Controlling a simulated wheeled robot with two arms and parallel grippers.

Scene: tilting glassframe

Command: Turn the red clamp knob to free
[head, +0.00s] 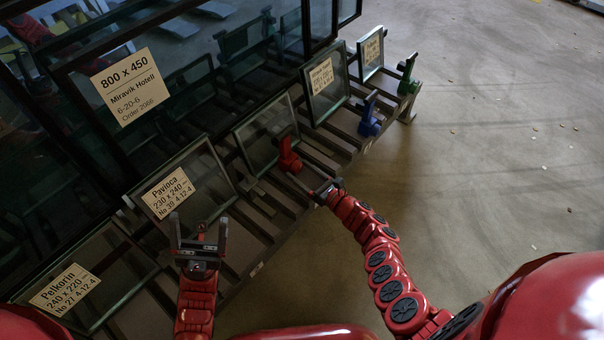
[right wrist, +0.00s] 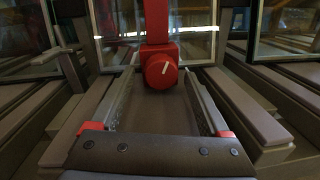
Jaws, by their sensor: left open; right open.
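The red clamp knob (head: 289,158) sits on the rack in front of a small unlabelled glass pane (head: 262,128). My right gripper (head: 322,187) is open just in front of the red knob. Its two fingers (right wrist: 158,100) point at the knob from either side and do not touch it. My left gripper (head: 199,236) is open and empty in front of the Pavioca pane (head: 185,182).
A blue clamp (head: 369,115) and a green clamp (head: 407,75) stand farther along the rack. A large dark pane with the Miravik Hotell label (head: 129,87) leans behind. The Pelkorin pane (head: 88,280) is at lower left. Floor (head: 500,150) to the right is open.

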